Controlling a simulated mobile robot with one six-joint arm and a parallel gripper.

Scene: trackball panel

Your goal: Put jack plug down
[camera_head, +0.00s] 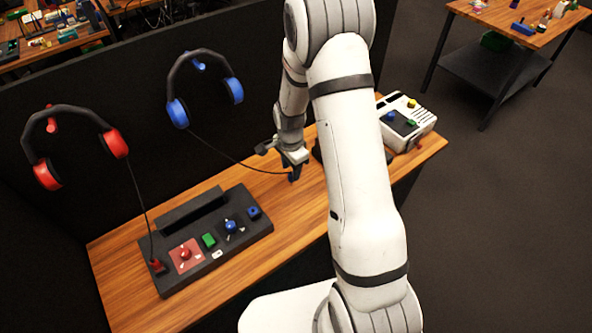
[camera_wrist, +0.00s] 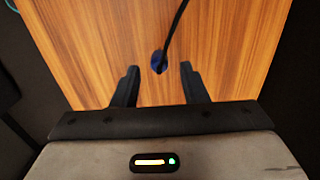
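The blue jack plug (camera_wrist: 158,62) is at the end of a thin black cable, with the wooden table directly beneath it. My gripper (camera_wrist: 159,68) is open, one finger on each side of the plug, with visible gaps between plug and fingers. In the head view my gripper (camera_head: 294,171) points down just over the table, right of the black panel. The cable runs from the blue headphones (camera_head: 236,90) on the dark partition to my gripper. I cannot tell whether the plug rests flat on the table.
The black trackball panel (camera_head: 178,279) has a red plug (camera_head: 157,266) at its left end, its cable leading to the red headphones (camera_head: 115,144). A white box (camera_head: 419,121) with coloured buttons stands at the table's right end. Bare table (camera_head: 305,232) lies between.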

